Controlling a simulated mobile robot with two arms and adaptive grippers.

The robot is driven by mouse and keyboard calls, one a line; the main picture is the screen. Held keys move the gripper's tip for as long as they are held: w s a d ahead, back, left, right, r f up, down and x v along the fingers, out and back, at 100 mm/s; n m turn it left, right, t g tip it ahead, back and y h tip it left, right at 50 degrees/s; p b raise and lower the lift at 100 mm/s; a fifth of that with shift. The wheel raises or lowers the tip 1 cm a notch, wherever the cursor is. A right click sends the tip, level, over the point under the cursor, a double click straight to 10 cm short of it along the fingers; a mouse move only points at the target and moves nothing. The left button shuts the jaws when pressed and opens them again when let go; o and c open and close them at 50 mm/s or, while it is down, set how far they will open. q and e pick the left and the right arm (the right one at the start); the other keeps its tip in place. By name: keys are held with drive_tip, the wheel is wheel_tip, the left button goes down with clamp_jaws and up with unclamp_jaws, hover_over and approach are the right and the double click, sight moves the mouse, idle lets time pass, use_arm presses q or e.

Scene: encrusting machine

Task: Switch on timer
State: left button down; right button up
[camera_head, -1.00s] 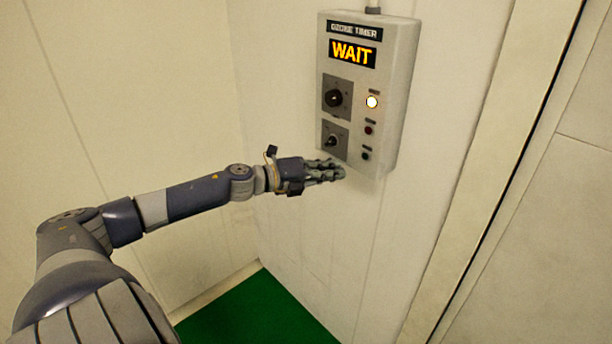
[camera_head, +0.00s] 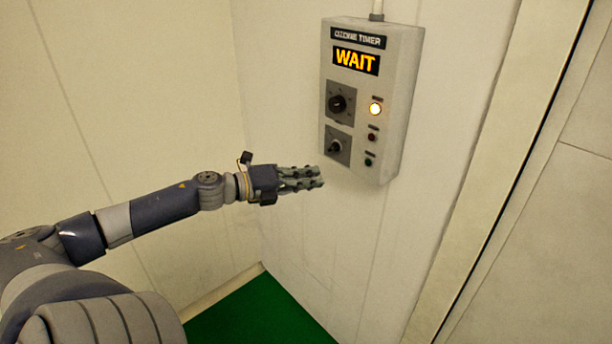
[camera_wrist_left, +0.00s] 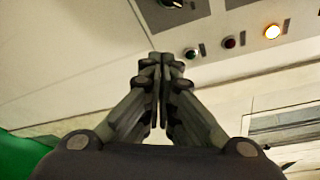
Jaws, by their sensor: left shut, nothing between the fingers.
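The ozone timer (camera_head: 395,80) is a pale grey box on the wall in the head view, with a lit sign (camera_head: 356,61) reading "WAIT" in orange. It has an upper black knob (camera_head: 338,103), a lower knob (camera_head: 335,147), a lit lamp (camera_head: 376,109), a dark red button or lamp (camera_head: 372,137) and a dark green one (camera_head: 368,162). My left gripper (camera_head: 322,177) is shut and empty, just below and left of the box, apart from the knobs. In the left wrist view its closed fingers (camera_wrist_left: 161,62) point toward the panel, near the green (camera_wrist_left: 192,54) and red (camera_wrist_left: 229,43) controls. My right gripper is out of view.
A conduit (camera_head: 377,10) enters the box from above. A door frame edge (camera_head: 480,150) runs down the wall on the right. The green floor (camera_head: 258,315) is below. The wall under the box is clear.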

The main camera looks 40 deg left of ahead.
use_arm(q)
drive_tip(key=shift+s+a+r, duration=0.15)
drive_tip(key=shift+s+a, duration=0.1)
drive_tip(key=shift+s, duration=0.3)
